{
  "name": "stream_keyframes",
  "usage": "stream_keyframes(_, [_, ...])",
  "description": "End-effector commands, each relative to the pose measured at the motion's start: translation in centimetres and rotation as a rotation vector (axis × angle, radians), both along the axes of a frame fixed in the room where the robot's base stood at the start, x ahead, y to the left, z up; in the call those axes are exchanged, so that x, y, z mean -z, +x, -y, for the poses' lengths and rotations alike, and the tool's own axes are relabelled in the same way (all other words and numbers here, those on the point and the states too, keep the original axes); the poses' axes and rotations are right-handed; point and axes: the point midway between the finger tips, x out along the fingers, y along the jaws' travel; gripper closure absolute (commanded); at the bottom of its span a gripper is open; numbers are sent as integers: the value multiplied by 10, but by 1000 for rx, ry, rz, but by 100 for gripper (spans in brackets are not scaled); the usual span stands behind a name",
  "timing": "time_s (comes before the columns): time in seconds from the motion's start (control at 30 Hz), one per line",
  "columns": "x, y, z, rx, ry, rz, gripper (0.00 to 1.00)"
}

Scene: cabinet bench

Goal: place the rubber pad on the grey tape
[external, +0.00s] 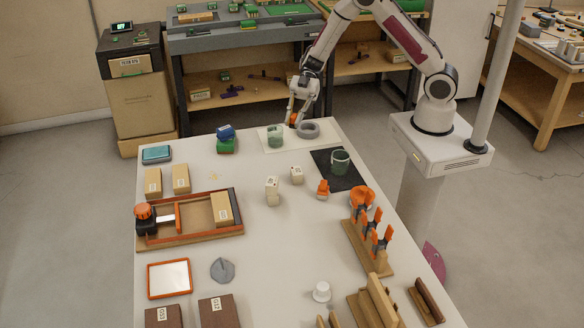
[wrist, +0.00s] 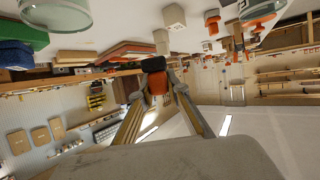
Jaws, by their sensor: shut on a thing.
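My gripper (external: 293,109) is at the far end of the bench, shut on a small orange and dark piece (external: 294,119), which I take to be the rubber pad. In the wrist view, the piece (wrist: 158,83) sits between the fingertips (wrist: 157,92), its dark end pointing away from the gripper. The grey tape (external: 308,131) is a thick ring lying flat on a pale sheet. The held piece is just left of the ring in the external view; its exact height above the sheet is hard to tell. I cannot make out the tape in the wrist view.
A green-tinted glass jar (external: 275,137) stands close left on the pale sheet (external: 264,149). Another jar (external: 340,163) stands on a black mat (external: 326,178). Pale blocks (external: 272,191) and an orange piece (external: 323,189) stand nearer; stacked blue and green boxes (external: 227,146) are left.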

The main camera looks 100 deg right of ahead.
Motion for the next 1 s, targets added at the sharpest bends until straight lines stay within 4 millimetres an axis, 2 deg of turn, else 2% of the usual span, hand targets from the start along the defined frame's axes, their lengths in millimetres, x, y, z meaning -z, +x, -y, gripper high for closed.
stream_keyframes(0.03, [-1,-4,13,24,-1,0,100])
stream_keyframes(0.2, [-4,-18,49,90,-2,0,100])
stream_keyframes(0.4, [-7,-39,88,165,0,-2,100])
stream_keyframes(0.6, [-10,-62,119,225,2,-6,100])
stream_keyframes(0.8, [-11,-80,131,251,8,-10,100])
stream_keyframes(1.0, [-10,-88,120,217,15,-11,100])
